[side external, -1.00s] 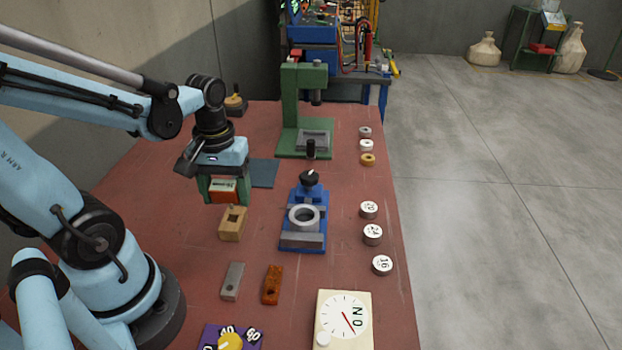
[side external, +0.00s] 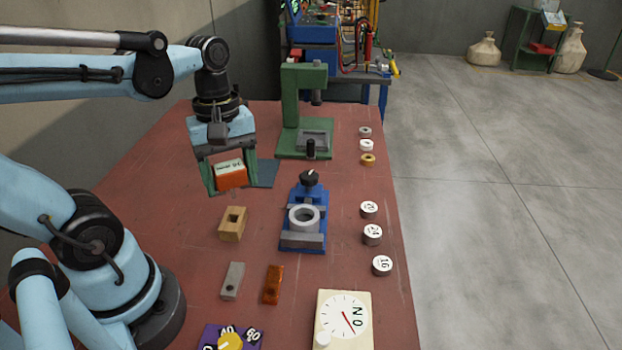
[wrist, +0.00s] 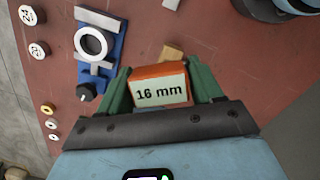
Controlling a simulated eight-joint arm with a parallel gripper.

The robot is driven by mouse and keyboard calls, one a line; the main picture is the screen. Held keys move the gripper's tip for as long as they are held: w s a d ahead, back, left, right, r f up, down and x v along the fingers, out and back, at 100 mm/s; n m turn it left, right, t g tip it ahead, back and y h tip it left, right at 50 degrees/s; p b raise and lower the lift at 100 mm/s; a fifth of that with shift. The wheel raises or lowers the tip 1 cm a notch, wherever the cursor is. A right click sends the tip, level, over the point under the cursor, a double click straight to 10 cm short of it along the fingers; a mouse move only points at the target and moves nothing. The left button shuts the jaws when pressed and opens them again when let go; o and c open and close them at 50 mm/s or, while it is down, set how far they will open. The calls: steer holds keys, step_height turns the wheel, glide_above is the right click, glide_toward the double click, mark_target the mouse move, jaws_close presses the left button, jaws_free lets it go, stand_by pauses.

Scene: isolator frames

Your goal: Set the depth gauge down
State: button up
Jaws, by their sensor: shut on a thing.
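The depth gauge (side external: 231,176) is an orange block with a white label. In the wrist view the gauge (wrist: 159,88) reads "16 mm" on its label. My gripper (side external: 229,184) is shut on it, with a green finger on either side, and holds it above the red table, behind the wooden block. The gauge looks slightly tilted in the side view. Whether its underside touches anything is hard to see, but it appears clear of the table.
A wooden block with a square hole (side external: 233,223) stands in front of the gauge. A blue vise with a grey ring (side external: 303,218) is to the right. A dark blue-grey mat (side external: 266,173) lies just behind. A green press (side external: 291,105) stands at the back. Weights line the right edge.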

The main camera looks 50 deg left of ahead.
mark_target(226, 187)
steer(key=s+d+r+n+t+h, duration=0.1)
steer(key=s+d+n+t, duration=0.1)
steer(key=d+n, duration=0.75)
steer(key=shift+w+a+f+n, duration=0.4)
steer(key=shift+a+f, duration=1.4)
steer(key=shift+a, duration=0.5)
steer(key=shift+w+a+f+n, duration=0.4)
steer(key=shift+a+f, duration=1.4)
steer(key=shift+a, duration=0.55)
steer(key=shift+w+a+f+n, duration=0.35)
steer(key=shift+w+a+f, duration=0.1)
steer(key=shift+a+f, duration=1.6)
steer(key=shift+a+r, duration=0.15)
steer(key=shift+a, duration=0.1)
steer(key=shift+f, duration=0.3)
steer(key=shift+f, duration=0.15)
